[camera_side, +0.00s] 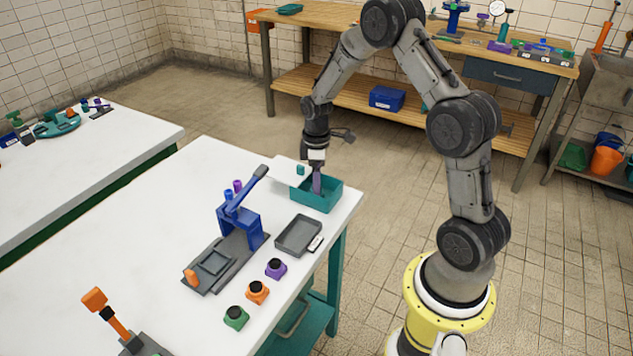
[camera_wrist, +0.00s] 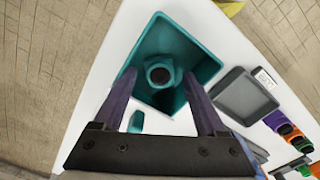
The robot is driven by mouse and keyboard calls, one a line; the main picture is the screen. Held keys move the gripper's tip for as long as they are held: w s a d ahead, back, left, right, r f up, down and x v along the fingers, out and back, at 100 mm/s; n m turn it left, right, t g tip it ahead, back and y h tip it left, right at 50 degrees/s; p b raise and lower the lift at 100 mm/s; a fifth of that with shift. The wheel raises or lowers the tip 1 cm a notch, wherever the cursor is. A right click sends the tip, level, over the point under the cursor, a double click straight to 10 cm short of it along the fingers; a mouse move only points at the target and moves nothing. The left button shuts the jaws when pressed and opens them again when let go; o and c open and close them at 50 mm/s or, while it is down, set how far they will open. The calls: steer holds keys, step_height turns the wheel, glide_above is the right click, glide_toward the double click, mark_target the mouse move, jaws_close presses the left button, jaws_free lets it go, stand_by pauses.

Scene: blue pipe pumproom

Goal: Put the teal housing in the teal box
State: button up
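In the side view my gripper (camera_side: 316,184) points down into or just over the box.
A small teal piece (camera_side: 300,169) stands on the table beside the box. A grey tray (camera_side: 298,236) lies nearby. Purple (camera_side: 276,268), orange (camera_side: 257,292) and green (camera_side: 235,317) housings line the near edge. A blue lever press (camera_side: 240,220) stands left of the tray.

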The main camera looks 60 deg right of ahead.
steer(key=shift+r, duration=0.1)
steer(key=s+a+r+m+t, duration=0.1)
steer(key=s+a+r, duration=0.15)
steer(key=r, duration=0.65)
steer(key=s+a+r, duration=0.1)
steer(key=a+r, duration=0.2)
steer(key=r, duration=0.6)
steer(key=s+a+r+m+t, duration=0.2)
steer(key=s+a, duration=0.3)
steer(key=s, duration=0.4)
steer(key=s+a+r+m+t, duration=0.2)
steer(key=s+a, duration=0.4)
steer(key=s, duration=0.3)
steer(key=shift+s+r+m+t, duration=0.3)
steer(key=shift+r+m, duration=0.2)
steer(key=shift+r, duration=0.2)
